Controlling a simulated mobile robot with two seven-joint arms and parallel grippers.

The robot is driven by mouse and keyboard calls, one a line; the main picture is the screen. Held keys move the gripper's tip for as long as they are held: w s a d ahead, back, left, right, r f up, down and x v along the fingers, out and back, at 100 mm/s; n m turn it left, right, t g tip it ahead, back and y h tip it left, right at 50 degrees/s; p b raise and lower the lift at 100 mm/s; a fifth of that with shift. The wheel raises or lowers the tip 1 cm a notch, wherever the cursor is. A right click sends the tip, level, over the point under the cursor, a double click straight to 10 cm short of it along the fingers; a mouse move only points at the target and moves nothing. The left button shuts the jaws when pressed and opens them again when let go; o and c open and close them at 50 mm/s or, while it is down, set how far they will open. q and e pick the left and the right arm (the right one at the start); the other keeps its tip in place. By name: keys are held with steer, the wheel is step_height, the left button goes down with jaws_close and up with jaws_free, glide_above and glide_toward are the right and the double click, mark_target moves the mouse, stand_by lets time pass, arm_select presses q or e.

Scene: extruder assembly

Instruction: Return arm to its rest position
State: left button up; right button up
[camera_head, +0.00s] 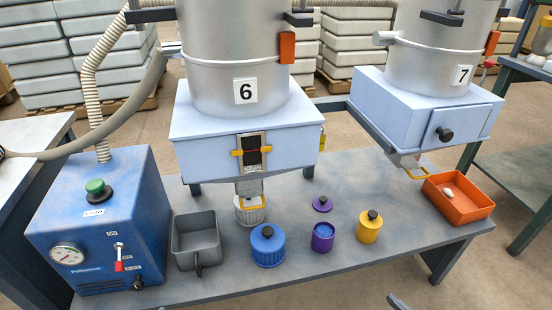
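No arm of mine shows clearly in the head view. A small grey tip (398,302) pokes in at the bottom edge, right of centre. It may be part of my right gripper, but too little shows to tell whether it is open or shut. My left gripper is out of view. I see nothing held.
The grey table (330,268) carries a blue pump box (100,225), a grey bin (195,240), a blue lidded jar (267,246), an open purple jar (322,237), its purple lid (322,204), a yellow jar (369,227) and an orange tray (458,212). Hoppers 6 (245,91) and 7 (463,75) stand behind.

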steer(key=a+r+m+g+h, duration=0.1)
steer(key=a+r+m+g, duration=0.3)
steer(key=a, duration=0.6)
arm_select(q)
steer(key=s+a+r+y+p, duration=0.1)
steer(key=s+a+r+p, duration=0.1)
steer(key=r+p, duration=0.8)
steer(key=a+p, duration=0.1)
steer(key=p, duration=0.3)
steer(key=shift+p, duration=0.3)
arm_select(e)
steer(key=s+d+r+n+t+h, duration=0.1)
steer(key=s+d+r, duration=0.1)
steer(key=r, duration=0.9)
steer(key=shift+d+r+t, duration=0.3)
steer(key=shift+d, duration=0.25)
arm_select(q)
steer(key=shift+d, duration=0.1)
